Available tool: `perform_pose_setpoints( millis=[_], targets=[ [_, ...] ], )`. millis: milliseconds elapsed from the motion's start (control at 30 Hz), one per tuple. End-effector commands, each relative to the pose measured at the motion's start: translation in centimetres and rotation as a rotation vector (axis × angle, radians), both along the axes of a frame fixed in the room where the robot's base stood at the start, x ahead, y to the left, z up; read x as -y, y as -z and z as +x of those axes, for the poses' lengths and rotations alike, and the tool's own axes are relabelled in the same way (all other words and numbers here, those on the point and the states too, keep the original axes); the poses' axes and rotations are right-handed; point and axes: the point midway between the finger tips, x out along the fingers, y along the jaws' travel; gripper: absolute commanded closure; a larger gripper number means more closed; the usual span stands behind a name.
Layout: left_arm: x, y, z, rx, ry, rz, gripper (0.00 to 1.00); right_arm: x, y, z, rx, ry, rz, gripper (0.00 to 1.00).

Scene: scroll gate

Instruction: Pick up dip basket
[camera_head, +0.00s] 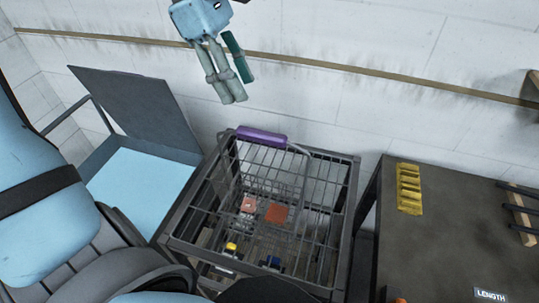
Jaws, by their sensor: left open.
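The dip basket (291,180) is a grey wire basket with a purple grip (262,136) at its back edge. It sits in or on a dark metal frame in the middle of the view; its bars overlap the frame's, so its exact outline is hard to tell. My left gripper (238,88), light blue with grey-green fingers, hangs above and a little left of the purple grip, in front of the wall. My right gripper is not in view.
Left of the frame stands an open tank (140,185) with light blue contents and a raised grey lid (135,105). On the right is a dark table (450,235) with a yellow slotted piece (409,189) and a LENGTH label (490,295). Small orange and yellow items show beneath the wires.

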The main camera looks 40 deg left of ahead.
Motion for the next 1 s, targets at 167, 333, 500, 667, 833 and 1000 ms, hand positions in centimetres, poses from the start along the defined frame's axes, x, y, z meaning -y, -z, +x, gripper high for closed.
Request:
perform_pose_setpoints(
  millis=[167, 333, 500, 667, 833, 1000],
  targets=[
    [2.3, 4.5, 0.9, -0.008, 0.018, 0.002, 0.58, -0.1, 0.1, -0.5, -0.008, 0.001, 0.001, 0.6],
    [3.1, 6.6, 1.3, -0.005, 0.018, 0.002, 0.58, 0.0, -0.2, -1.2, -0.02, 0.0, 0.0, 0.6],
    [4.0, 9.6, 1.3, -0.008, 0.015, 0.002, 0.58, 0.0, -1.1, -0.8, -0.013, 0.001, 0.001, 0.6],
    [4.6, 11.2, 1.6, -0.002, 0.012, 0.002, 0.58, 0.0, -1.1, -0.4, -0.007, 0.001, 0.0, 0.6],
    [4.6, 11.2, 1.6, -0.001, 0.013, 0.002, 0.58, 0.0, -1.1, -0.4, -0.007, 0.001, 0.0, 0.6],
    [4.5, 11.3, 1.6, -0.001, 0.012, 0.002, 0.58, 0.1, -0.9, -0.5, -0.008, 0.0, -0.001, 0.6]
  ],
)
